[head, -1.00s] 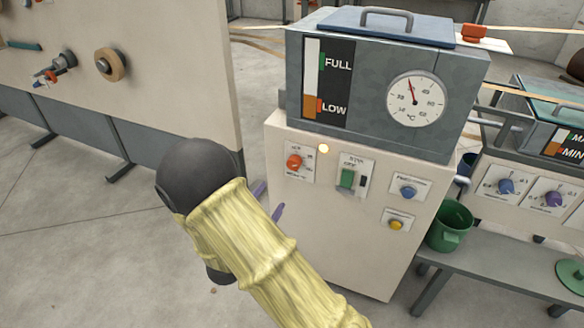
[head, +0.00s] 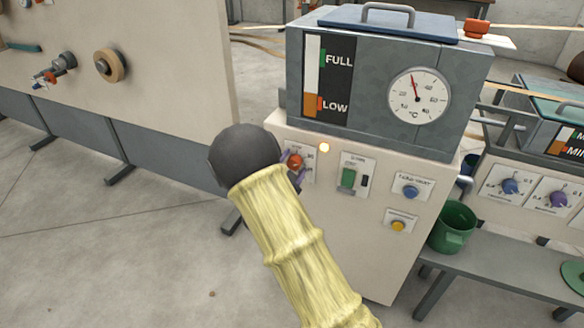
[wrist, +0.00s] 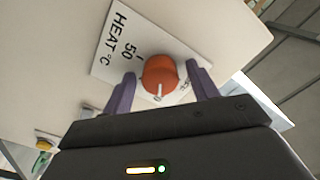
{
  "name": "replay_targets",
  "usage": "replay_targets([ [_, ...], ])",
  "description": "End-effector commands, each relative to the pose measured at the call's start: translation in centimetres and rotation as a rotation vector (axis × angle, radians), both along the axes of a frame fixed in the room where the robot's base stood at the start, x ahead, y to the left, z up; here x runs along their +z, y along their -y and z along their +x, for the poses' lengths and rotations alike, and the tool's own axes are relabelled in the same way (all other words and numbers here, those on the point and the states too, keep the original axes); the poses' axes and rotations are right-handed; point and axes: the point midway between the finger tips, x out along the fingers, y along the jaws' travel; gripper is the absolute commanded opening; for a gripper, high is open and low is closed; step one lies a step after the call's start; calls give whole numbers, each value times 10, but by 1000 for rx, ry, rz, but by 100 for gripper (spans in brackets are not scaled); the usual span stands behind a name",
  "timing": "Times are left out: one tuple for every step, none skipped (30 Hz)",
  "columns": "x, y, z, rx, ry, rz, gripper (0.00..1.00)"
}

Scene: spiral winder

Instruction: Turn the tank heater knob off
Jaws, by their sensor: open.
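The tank heater knob (head: 294,161) is orange-red and sits at the upper left of the tank cabinet's front. In the wrist view the knob (wrist: 160,75) is on a white plate (wrist: 112,45) reading HEAT °C and 50. A white mark on the knob points to the bottom of that view, away from the 50. My gripper (wrist: 160,72) is open, with one purple finger on each side of the knob. Gaps show between the fingers and the knob. In the head view my wrist partly covers the plate and my gripper (head: 299,170).
A green switch (head: 348,178), a blue button (head: 410,191) and a yellow button (head: 398,226) are on the same panel. A lamp (head: 323,147) glows above. The tank dial (head: 418,95) stands over it. A green bucket (head: 453,228) is at the right.

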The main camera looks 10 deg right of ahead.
Motion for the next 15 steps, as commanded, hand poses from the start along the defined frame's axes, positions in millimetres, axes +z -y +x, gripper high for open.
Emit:
replay_targets([
  [0,0,0,0,0,0,59],
  [0,0,0,0,0,0,59],
  [0,0,0,1,-1,0,59],
  [0,0,0,0,0,0,59],
  [0,0,0,0,0,0,59],
  [0,0,0,0,0,0,59],
  [0,0,0,0,0,0,55],
  [0,0,0,0,0,0,49],
  [0,0,0,0,0,0,41],
  [0,0,0,0,0,0,35],
  [0,0,0,0,0,0,29],
  [0,0,0,0,0,0,21],
  [0,0,0,0,0,0,16],
  [0,0,0,0,0,0,14],
  [0,0,0,0,0,0,14],
])
